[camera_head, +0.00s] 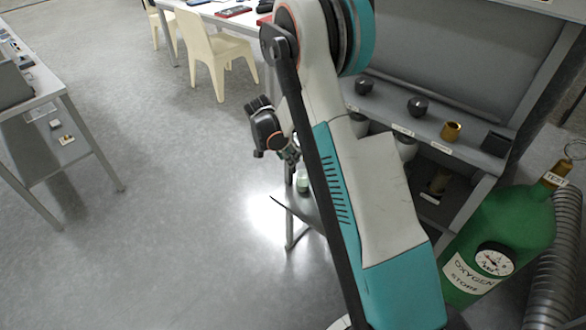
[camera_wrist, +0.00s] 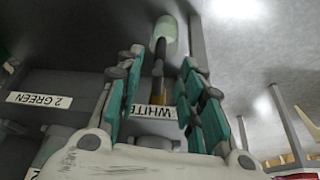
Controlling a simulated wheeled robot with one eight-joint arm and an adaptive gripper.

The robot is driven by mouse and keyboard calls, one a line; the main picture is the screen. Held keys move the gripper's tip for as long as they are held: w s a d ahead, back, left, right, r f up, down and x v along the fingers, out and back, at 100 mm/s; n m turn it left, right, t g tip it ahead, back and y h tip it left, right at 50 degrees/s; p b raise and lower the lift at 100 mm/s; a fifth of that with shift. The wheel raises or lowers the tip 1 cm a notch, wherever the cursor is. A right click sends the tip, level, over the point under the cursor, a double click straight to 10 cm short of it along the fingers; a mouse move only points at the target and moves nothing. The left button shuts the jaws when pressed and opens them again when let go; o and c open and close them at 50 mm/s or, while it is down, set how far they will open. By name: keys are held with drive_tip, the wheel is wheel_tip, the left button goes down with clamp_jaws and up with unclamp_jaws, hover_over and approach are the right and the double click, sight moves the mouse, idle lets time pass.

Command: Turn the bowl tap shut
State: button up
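In the wrist view my gripper (camera_wrist: 160,68) has its two teal-padded fingers spread apart. A dark stem (camera_wrist: 158,68) with a brass part (camera_wrist: 158,92) shows between them; it may be the bowl tap, but I cannot tell for sure. No finger clearly touches it. A pale green vessel (camera_wrist: 165,28) shows past the fingertips at the stem's far end. In the head view my gripper (camera_head: 290,152) is small and partly hidden by my arm, just above the pale green vessel (camera_head: 302,183). The tap's handle position cannot be made out.
A green oxygen bottle (camera_head: 510,225) with a gauge is at lower right. Labels "2 GREEN" (camera_wrist: 40,100) and "WHITE" (camera_wrist: 153,112) are near the fingers. Open floor lies left.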

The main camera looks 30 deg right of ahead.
sight(294, 172)
drive_tip(key=b+x, duration=0.2)
drive_tip(key=x, duration=0.4)
drive_tip(key=shift+d+f, duration=0.15)
drive_tip(key=shift+f, duration=0.15)
clamp_jaws()
